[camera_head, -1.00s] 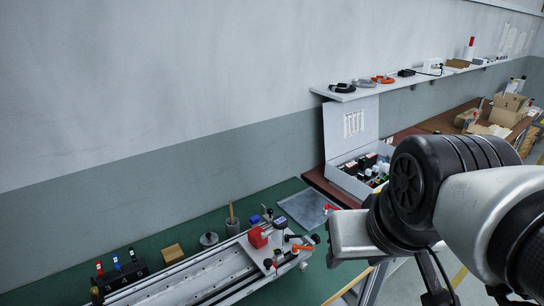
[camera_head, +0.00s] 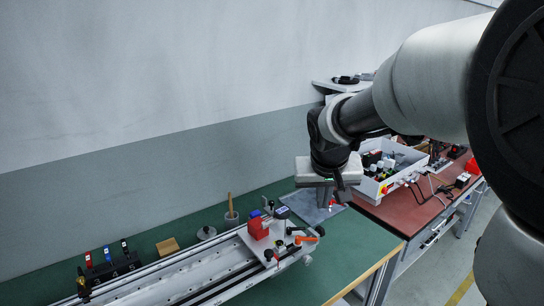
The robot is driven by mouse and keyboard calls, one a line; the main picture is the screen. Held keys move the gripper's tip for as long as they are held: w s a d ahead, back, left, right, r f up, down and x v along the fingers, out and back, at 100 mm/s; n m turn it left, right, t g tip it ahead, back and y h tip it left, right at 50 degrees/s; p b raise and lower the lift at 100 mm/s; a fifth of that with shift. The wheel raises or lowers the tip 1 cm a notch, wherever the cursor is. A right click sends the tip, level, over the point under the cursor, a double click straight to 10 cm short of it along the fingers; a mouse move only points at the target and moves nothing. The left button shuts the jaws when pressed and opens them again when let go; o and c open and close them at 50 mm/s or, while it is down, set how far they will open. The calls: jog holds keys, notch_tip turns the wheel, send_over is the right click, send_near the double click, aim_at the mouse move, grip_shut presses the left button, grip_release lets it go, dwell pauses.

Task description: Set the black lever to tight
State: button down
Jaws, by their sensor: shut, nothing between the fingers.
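A linear gantry rail (camera_head: 215,275) lies along the green bench, with a white carriage plate (camera_head: 262,243) at its right end.
A grey plate (camera_head: 309,212) lies on the green bench (camera_head: 355,250) behind my gripper. A post on a round base (camera_head: 231,214), a wooden block (camera_head: 168,246) and a dark holder with several coloured tools (camera_head: 110,267) stand behind the rail. A parts box (camera_head: 402,165) is at right.

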jog(key=shift+y, duration=0.4)
jog(key=w+f+b, duration=0.1)
jog(key=w+f, duration=0.2)
jog(key=f, duration=0.1)
jog(key=w+a+f+b, duration=0.1)
jog(key=w+f, duration=0.3)
jog(key=f, duration=0.1)
jog(key=w+a+f+b, duration=0.1)
jog(key=w+f, duration=0.2)
jog(key=f, duration=0.2)
jog(key=shift+w+a+f+b, duration=0.15)
jog(key=shift+w+f+b, duration=0.15)
jog(key=shift+w, duration=0.1)
jog(key=b+x, duration=0.1)
jog(key=x, duration=0.8)
jog(key=shift+w+f, duration=0.2)
jog(key=shift+f, duration=0.15)
jog(key=shift+w+b, duration=0.2)
jog(key=shift+b, duration=0.1)
jog(key=shift+w+d, duration=0.1)
jog(key=shift+d, duration=0.15)
